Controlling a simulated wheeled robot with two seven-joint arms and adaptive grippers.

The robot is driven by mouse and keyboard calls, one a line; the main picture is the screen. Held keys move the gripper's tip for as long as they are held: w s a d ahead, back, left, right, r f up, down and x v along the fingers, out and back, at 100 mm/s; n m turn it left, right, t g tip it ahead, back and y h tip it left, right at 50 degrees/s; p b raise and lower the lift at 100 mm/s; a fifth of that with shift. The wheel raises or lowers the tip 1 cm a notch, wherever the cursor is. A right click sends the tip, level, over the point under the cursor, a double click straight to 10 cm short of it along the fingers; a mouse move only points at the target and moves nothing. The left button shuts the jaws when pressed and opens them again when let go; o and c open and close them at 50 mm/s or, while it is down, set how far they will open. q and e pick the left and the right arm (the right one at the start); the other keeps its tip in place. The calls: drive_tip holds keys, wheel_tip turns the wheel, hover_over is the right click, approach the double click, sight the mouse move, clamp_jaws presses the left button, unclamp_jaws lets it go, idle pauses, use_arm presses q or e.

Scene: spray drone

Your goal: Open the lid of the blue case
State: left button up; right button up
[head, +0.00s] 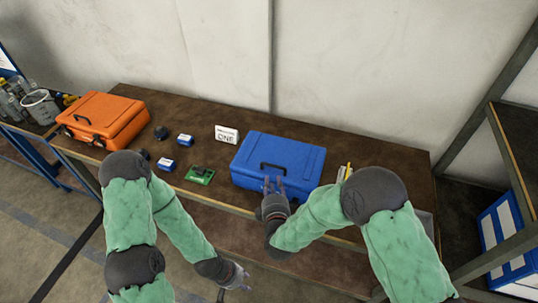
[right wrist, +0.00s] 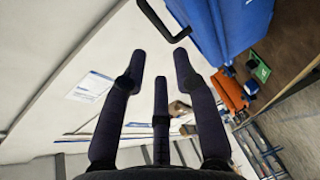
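The blue case (head: 278,152) lies on the brown table with its lid shut and a black handle on top. My right gripper (head: 274,183) is at the case's front edge, fingers pointing toward it. In the right wrist view, the fingers of this gripper (right wrist: 160,70) are spread with nothing between them. The blue case (right wrist: 232,22) and its black handle (right wrist: 163,22) are at the top right there, apart from the fingers. My left gripper (head: 243,277) is low in the head view, in front of the table, with its fingers apart and empty.
An orange case (head: 104,120) stands at the table's left. A green board (head: 199,176), small blue-and-white boxes (head: 184,140) and a white sign (head: 227,134) lie left of the blue case. A shelf rack stands on the right. The table behind the blue case is clear.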

sight(271, 165)
drive_tip(key=w, duration=0.3)
drive_tip(key=w+f+b, duration=0.1)
drive_tip(key=w, duration=0.3)
drive_tip(key=w+a+f, duration=0.1)
drive_tip(key=w, duration=0.2)
drive_tip(key=shift+w+b, duration=0.15)
drive_tip(key=shift+b, duration=0.2)
clamp_jaws()
